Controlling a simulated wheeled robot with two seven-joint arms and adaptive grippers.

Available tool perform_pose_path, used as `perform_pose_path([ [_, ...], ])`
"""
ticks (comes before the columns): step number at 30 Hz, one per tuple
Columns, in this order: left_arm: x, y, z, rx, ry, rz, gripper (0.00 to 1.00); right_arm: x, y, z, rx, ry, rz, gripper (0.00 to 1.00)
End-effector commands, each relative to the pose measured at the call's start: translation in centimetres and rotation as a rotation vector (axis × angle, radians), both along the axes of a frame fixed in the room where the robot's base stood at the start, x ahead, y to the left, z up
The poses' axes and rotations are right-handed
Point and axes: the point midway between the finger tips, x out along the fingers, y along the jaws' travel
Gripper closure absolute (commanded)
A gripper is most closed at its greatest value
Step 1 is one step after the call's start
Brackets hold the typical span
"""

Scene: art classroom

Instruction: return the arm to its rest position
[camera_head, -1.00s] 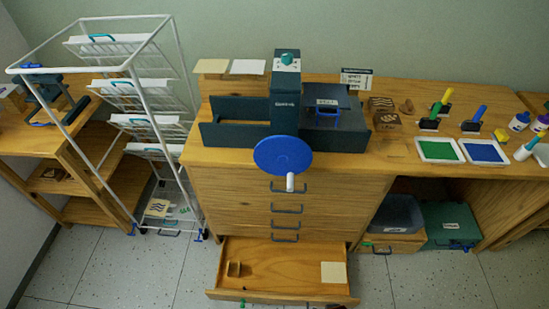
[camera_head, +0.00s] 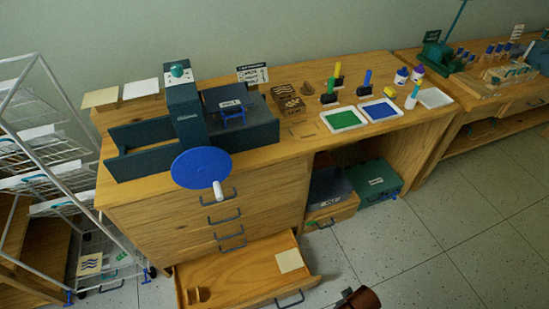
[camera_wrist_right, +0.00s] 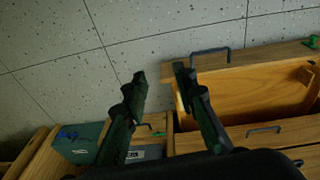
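My right gripper (camera_wrist_right: 160,76) shows in the right wrist view with its two dark fingers apart and nothing between them. It is above the grey speckled floor (camera_wrist_right: 60,60), with the open bottom drawer (camera_wrist_right: 255,90) to the right in that view. In the head view, a dark brown rounded part at the bottom edge seems to be part of my right arm; the gripper itself is not clear there. My left arm and gripper do not show in the head view.
The bottom drawer also shows in the head view (camera_head: 245,270), pulled out, with a pale card (camera_head: 289,261) inside. A wire rack (camera_head: 60,130) stands at the left. The press with a blue wheel (camera_head: 201,168) sits on the cabinet. Floor at the right (camera_head: 440,255) is clear.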

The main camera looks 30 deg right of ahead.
Motion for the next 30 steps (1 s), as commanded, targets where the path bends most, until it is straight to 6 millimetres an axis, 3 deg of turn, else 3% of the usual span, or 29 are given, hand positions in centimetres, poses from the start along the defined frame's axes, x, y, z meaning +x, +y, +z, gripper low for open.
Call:
perform_pose_path([
  [10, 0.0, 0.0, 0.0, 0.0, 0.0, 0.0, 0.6, -2.7, 1.2, 4.6, -0.002, 0.029, 0.213, 0.74],
  [23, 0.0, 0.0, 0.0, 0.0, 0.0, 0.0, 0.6, -2.9, 1.7, -4.4, 0.022, 0.067, 0.21, 0.74],
  [30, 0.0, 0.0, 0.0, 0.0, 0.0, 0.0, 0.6, -4.8, 2.4, -12.5, 0.043, 0.103, 0.217, 0.74],
])
